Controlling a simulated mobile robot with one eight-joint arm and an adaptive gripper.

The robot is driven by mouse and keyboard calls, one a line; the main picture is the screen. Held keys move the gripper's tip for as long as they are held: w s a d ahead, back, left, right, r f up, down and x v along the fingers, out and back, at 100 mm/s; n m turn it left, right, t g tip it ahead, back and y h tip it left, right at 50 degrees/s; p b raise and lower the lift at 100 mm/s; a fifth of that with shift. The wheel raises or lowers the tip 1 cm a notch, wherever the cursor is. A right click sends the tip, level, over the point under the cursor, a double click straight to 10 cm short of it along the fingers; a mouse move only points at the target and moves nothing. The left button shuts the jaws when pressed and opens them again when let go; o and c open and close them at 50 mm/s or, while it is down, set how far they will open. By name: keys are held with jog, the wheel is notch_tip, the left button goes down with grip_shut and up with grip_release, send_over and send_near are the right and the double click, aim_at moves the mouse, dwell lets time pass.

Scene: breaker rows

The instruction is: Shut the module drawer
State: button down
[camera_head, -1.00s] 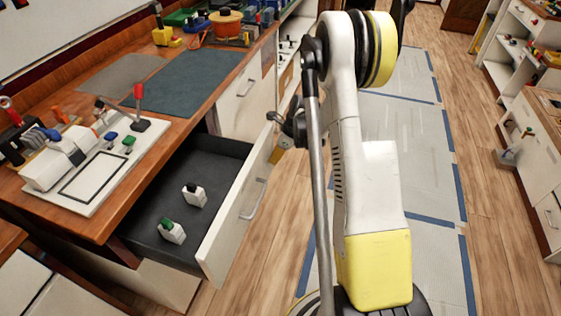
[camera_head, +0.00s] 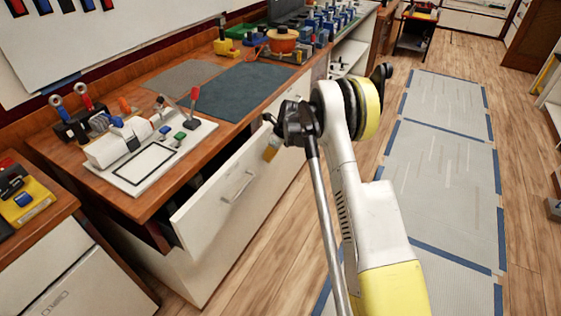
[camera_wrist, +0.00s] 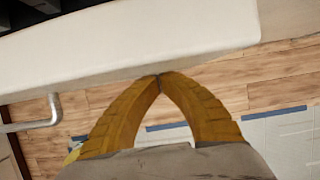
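The tips are at the drawer front's edge (camera_wrist: 150,45), touching or very close. The handle (camera_wrist: 45,115) shows apart from the fingers at the left.
On the bench top are a white panel (camera_head: 145,172) with levers and buttons, a dark mat (camera_head: 245,90) and an orange spool (camera_head: 283,38). A yellow device (camera_head: 25,203) sits on a counter at left. The floor at right is open, with taped grey mats (camera_head: 440,170).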

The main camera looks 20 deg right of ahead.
aim_at(262, 154)
jog(key=shift+w+a, duration=1.05)
jog(key=shift+w, duration=0.25)
